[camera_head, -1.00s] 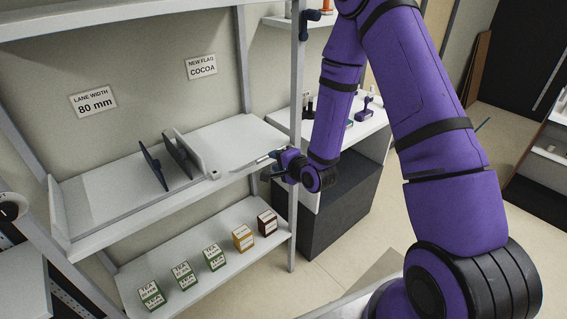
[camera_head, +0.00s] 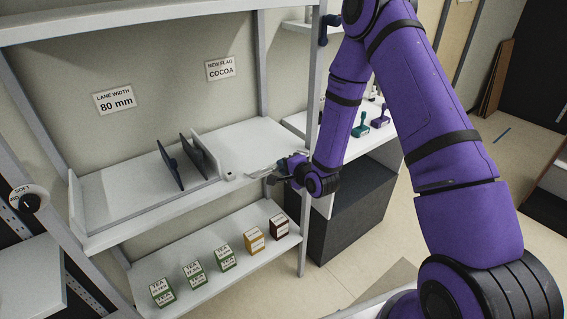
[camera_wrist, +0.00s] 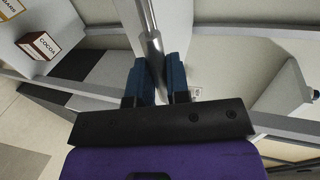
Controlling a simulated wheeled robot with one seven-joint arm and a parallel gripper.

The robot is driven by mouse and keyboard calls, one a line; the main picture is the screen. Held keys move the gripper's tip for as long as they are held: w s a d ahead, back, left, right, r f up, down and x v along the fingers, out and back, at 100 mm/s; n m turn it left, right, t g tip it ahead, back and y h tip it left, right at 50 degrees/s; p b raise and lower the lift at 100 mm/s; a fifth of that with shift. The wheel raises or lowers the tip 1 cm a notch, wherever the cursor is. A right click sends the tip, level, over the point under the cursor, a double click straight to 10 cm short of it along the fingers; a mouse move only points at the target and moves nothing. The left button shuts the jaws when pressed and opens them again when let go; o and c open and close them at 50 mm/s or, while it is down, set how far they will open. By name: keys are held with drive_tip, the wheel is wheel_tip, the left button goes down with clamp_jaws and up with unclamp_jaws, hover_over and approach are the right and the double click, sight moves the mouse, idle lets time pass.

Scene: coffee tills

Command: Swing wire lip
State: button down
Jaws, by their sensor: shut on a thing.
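My gripper (camera_head: 275,172) is at the front edge of the upper shelf (camera_head: 255,143), near its right end. In the wrist view, my gripper (camera_wrist: 159,82) has its two blue fingers close together on a grey metal rod, which appears to be the wire lip (camera_wrist: 152,42). In the head view, the wire lip (camera_head: 258,173) shows as a thin light bar reaching left from the fingers along the shelf front. Its far ends and mounting are not clear.
Two dark upright plates (camera_head: 170,166) stand on the shelf beside a white divider (camera_head: 208,152). Below, the lower shelf holds green tea boxes (camera_head: 194,273), a yellow box (camera_head: 254,241) and a brown cocoa box (camera_head: 279,227). A shelf post (camera_head: 304,235) stands close to my gripper.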

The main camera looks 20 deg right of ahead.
drive_tip(key=shift+f, duration=0.15)
drive_tip(key=shift+s+f, duration=0.2)
drive_tip(key=shift+f, duration=0.5)
drive_tip(key=shift+d+f, duration=0.1)
drive_tip(key=shift+f, duration=0.05)
drive_tip(key=c, duration=1)
unclamp_jaws()
